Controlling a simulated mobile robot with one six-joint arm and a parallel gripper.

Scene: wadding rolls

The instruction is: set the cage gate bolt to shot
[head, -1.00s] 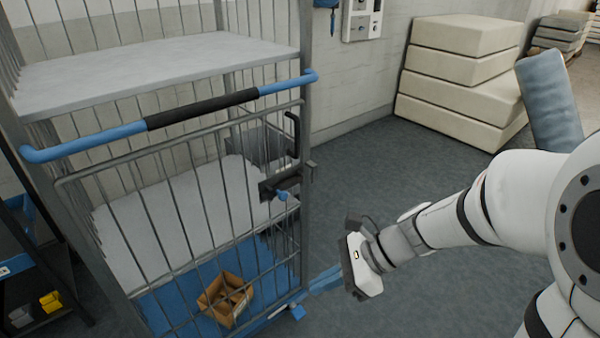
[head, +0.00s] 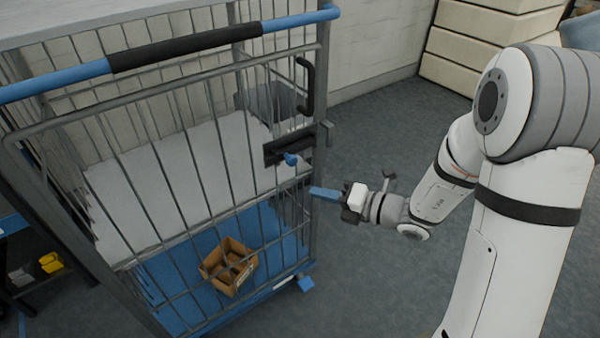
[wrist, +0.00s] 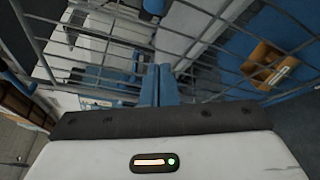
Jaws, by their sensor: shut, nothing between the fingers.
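The cage gate (head: 190,160) is a grey barred panel on the front of the roll cage. Its bolt (head: 291,159) has a blue knob on a dark plate near the gate's right edge, by the corner post. Whether the bolt is shot I cannot tell. My gripper (head: 313,191) is just right of the post, below and to the right of the knob, apart from it. Its blue fingers are shut and empty. In the wrist view the fingers (wrist: 160,85) point at the bars, close together.
A blue handlebar with a black grip (head: 185,47) runs across the cage top. A black gate handle (head: 306,85) stands above the bolt. A cardboard box (head: 229,267) lies on the blue cage floor.

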